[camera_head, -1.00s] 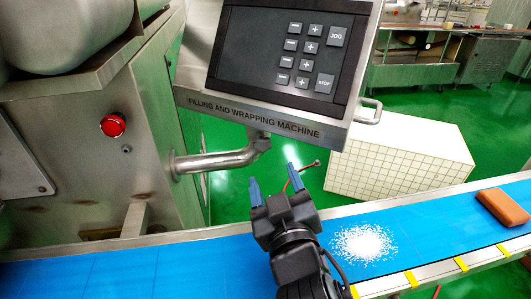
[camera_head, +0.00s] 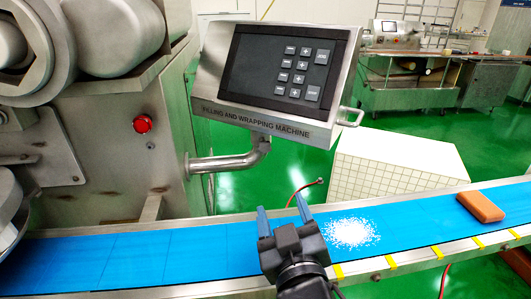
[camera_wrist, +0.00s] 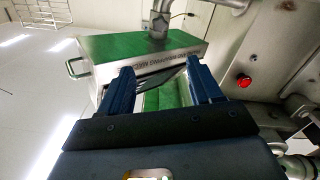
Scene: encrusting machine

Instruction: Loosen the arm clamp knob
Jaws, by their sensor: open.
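The bent metal support arm (camera_head: 228,163) comes out of the machine's side and turns up to the underside of the control panel (camera_head: 280,75). The clamp knob is too small to make out surely around the joint under the panel (camera_head: 262,142). My gripper (camera_head: 281,211) is open, with blue fingers apart and nothing between them. In the head view it appears below the panel and the arm's bend, in front of the conveyor. In the wrist view, the panel's underside (camera_wrist: 150,62) lies beyond the fingers (camera_wrist: 163,82), and the arm joint (camera_wrist: 158,22) shows above it.
The blue conveyor (camera_head: 110,260) runs across below, with white granules (camera_head: 350,232) and a brown block (camera_head: 481,206). A red button (camera_head: 142,124) is on the machine housing at left. A white tiled box (camera_head: 395,180) stands behind. A thin red line with a small end (camera_head: 320,181) shows near my gripper.

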